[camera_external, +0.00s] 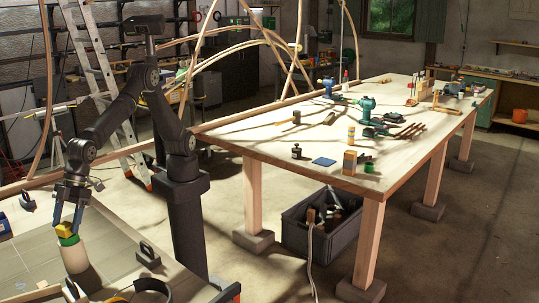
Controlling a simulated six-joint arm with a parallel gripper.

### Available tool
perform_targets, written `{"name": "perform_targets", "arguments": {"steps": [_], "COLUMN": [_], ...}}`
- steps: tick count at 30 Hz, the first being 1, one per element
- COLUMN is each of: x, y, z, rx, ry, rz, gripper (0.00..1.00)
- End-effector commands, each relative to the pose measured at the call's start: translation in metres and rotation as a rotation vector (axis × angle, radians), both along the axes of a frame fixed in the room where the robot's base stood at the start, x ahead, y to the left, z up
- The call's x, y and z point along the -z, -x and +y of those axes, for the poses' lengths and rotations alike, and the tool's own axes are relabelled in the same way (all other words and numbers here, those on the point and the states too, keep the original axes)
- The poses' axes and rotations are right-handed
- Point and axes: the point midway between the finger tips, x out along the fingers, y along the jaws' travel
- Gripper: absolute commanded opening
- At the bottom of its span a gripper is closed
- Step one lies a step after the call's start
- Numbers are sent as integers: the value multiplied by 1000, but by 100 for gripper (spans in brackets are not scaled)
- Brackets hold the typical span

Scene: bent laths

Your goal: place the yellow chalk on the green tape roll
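My gripper (67,219) points down over the near bench at the lower left, its two blue fingers apart. A small yellow piece (64,230), which looks like the chalk, is right at the fingertips. I cannot tell whether the fingers press on it. Directly below the yellow piece is a green band (69,241), which may be the green tape roll. The two appear to touch. The green band is on top of a pale, upright cylinder (75,259) on the bench.
Dark clamp-like objects (148,254) and a dark curved band (153,286) lie right of the cylinder. A blue-and-yellow item (4,226) is at the left edge. The long bench (250,138) holds tools; a grey crate (322,237) stands below it.

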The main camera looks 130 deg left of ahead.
Motion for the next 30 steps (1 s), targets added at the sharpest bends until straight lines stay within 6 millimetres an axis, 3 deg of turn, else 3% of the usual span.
{"name": "perform_targets", "arguments": {"steps": [10, 24, 30], "x": [-11, -86, -102], "y": [1, 20, 24], "z": [4, 48, 59], "rx": [0, -1, -1], "ry": [2, 2, 0], "rz": [-1, -2, 0], "gripper": [62, 62, 62]}}
